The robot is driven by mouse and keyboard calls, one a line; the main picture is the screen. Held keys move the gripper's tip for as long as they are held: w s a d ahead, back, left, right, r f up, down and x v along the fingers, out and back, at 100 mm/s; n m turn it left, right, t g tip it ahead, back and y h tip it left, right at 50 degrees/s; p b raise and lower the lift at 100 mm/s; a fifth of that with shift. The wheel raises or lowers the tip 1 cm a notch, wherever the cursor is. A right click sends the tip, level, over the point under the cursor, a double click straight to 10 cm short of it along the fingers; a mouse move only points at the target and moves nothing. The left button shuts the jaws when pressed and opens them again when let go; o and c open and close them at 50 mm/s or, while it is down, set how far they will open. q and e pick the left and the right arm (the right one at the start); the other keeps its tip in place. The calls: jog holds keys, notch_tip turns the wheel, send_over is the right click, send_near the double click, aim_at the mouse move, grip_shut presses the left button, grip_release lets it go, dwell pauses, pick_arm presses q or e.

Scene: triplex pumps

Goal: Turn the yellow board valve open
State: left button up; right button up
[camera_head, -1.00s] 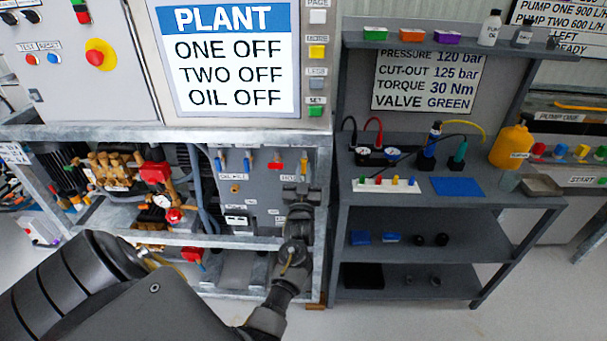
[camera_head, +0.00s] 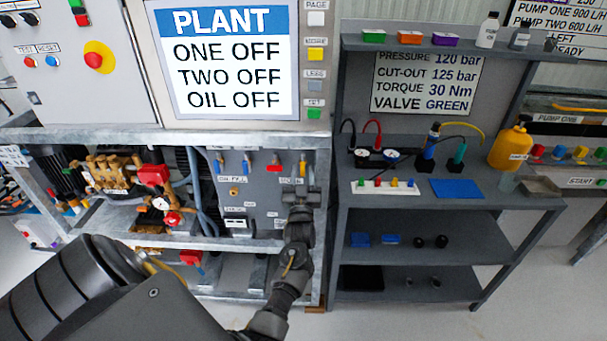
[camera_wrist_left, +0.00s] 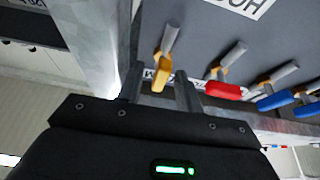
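The yellow board valve (camera_head: 303,168) is at the right end of a row of valves on the grey panel. In the left wrist view its yellow lever (camera_wrist_left: 162,73) points towards my gripper. My left gripper (camera_head: 301,191) is just below this valve in the head view. In the left wrist view the gripper (camera_wrist_left: 160,86) is open, with one finger on each side of the lever's end. Gaps show between lever and fingers; I cannot tell whether they touch. My right gripper is not in view.
A red-handled valve (camera_wrist_left: 224,90) is close beside my gripper, with blue-handled valves (camera_wrist_left: 274,101) beyond it. A metal frame post (camera_wrist_left: 97,40) stands on the other side. A grey shelf unit (camera_head: 440,207) is to the right of the panel.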

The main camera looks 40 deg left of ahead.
pick_arm(q)
jog(key=shift+s+d+f, duration=0.15)
jog(key=shift+s+f, duration=0.1)
jog(key=b+v, duration=0.1)
jog(key=v, duration=0.5)
jog(key=shift+s+d+b, duration=0.25)
jog(key=shift+s+b, duration=0.05)
jog(key=shift+b, duration=0.05)
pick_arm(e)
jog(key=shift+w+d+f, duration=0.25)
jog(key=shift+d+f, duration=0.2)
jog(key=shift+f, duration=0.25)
